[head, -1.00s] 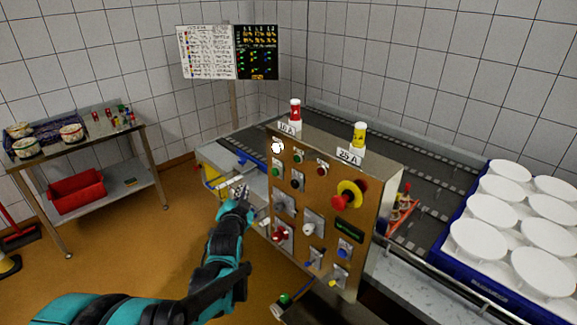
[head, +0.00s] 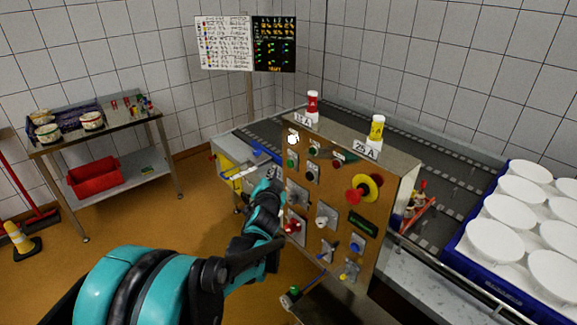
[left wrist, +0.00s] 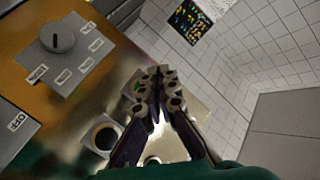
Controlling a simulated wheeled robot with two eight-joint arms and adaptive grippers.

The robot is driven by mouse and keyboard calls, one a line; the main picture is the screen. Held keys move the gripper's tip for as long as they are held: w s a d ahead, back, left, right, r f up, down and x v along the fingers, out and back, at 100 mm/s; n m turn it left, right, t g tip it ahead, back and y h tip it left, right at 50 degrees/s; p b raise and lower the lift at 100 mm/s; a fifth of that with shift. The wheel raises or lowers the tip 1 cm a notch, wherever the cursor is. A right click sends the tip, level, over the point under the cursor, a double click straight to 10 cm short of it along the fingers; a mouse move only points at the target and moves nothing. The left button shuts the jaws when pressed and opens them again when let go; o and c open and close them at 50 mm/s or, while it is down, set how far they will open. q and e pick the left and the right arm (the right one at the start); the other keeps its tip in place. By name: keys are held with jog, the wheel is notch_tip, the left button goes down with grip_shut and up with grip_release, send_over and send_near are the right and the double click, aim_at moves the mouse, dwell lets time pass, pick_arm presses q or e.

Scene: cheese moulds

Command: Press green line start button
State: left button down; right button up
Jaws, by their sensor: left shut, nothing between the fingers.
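The brown control panel (head: 330,240) stands at the centre of the head view. Two green buttons are near its top left: one at the left edge (head: 292,162), the other higher and to the right (head: 314,151). I cannot read which one is labelled line start. My left gripper (head: 273,180) is beside the panel's left edge, below the green buttons. In the left wrist view its fingers (left wrist: 158,88) are together and empty. A small green patch (left wrist: 137,87) shows beside the fingertips; contact cannot be told. My right gripper is not in view.
The panel also carries a red button (head: 338,162), a red mushroom knob on a yellow collar (head: 362,189), a white lamp (head: 293,138) and several switches. A conveyor (head: 440,175) runs behind it. A blue crate (head: 470,265) of white moulds stands right. A steel trolley (head: 120,135) stands left.

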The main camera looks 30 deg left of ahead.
aim_at(290, 163)
pick_arm(q)
jog(key=shift+w+d, duration=0.25)
jog(key=shift+w, duration=0.35)
jog(key=shift+w+d, duration=0.25)
jog(key=shift+w, duration=0.35)
jog(key=shift+w, duration=0.1)
dwell(0.5)
jog(key=shift+w+d, duration=0.15)
jog(key=shift+w, duration=0.1)
